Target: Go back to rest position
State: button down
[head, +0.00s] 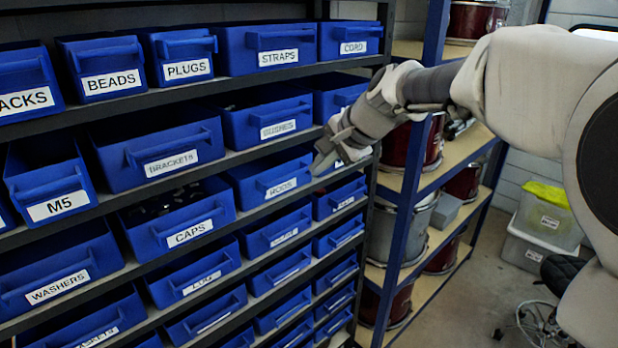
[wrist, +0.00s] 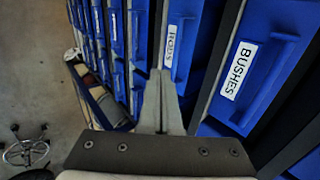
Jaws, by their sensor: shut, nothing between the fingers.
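My gripper (head: 328,150) is at the upper middle of the head view, close in front of the blue bins at the right end of the rack. It is shut and holds nothing. In the wrist view the closed fingers (wrist: 161,90) point at the bin labelled RODS (wrist: 183,45), with the bin labelled BUSHES (wrist: 262,70) to the right. In the head view the RODS bin (head: 270,182) is left of and below the fingers, and the BUSHES bin (head: 262,118) is left of and above them. I cannot tell whether the fingers touch a bin.
The dark rack holds rows of blue labelled bins, such as BRACKETS (head: 160,155) and CAPS (head: 180,228). A blue-posted shelf with drums (head: 400,225) stands to the right. Plastic boxes (head: 540,225) and a wheeled stool (head: 550,300) are on the floor at far right.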

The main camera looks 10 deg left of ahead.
jog(key=s+d+r+n+h, duration=0.2)
jog(key=s+d+n+h, duration=0.15)
jog(key=s+d, duration=1.05)
jog(key=s+d+f+n+h, duration=0.1)
jog(key=s+d+f+n, duration=0.1)
jog(key=s+d+f, duration=0.2)
jog(key=s+d+f+n+h, duration=0.2)
jog(key=s+d+f, duration=0.2)
jog(key=s, duration=0.6)
jog(key=shift+d+t, duration=0.3)
jog(key=shift+d, duration=0.15)
